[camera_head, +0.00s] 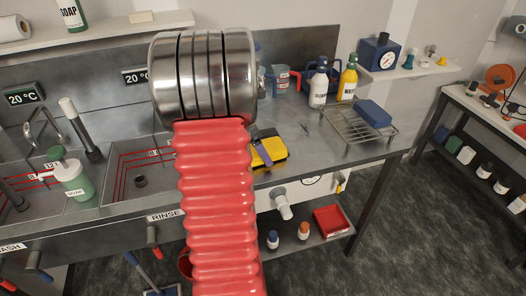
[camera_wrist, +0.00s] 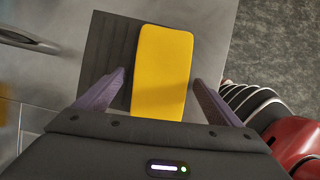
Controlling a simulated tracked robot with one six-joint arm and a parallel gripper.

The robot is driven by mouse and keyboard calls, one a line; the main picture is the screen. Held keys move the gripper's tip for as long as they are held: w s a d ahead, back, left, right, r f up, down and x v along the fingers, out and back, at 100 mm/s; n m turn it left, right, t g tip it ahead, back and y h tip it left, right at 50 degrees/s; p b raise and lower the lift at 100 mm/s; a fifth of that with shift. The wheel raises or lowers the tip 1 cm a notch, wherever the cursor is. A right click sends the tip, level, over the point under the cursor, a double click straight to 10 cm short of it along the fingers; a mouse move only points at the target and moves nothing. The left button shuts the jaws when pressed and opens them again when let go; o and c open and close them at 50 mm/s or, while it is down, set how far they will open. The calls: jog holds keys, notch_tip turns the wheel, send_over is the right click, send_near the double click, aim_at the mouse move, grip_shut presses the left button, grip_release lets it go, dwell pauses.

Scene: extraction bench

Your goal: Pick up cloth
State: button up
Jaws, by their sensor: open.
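The cloth (camera_wrist: 162,60) looks like a flat yellow rectangle in the wrist view. It lies on a dark grey square mat (camera_wrist: 100,50). In the head view the cloth (camera_head: 273,147) shows near the front edge of the steel bench, partly hidden by my arm and gripper. My gripper (camera_wrist: 159,78) is open, with one purple-grey finger on each side of the cloth. The near end of the cloth reaches toward the gripper body. I cannot tell how high the fingertips are above the bench.
A wire rack (camera_head: 350,130) with a blue block (camera_head: 374,113) stands to the right on the bench. A white bottle (camera_head: 318,88) and a yellow bottle (camera_head: 347,82) stand behind. Sinks lie to the left. The bench edge drops to the floor close to the mat.

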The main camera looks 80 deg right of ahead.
jog(key=shift+c, duration=0.5)
jog(key=c, duration=1.1)
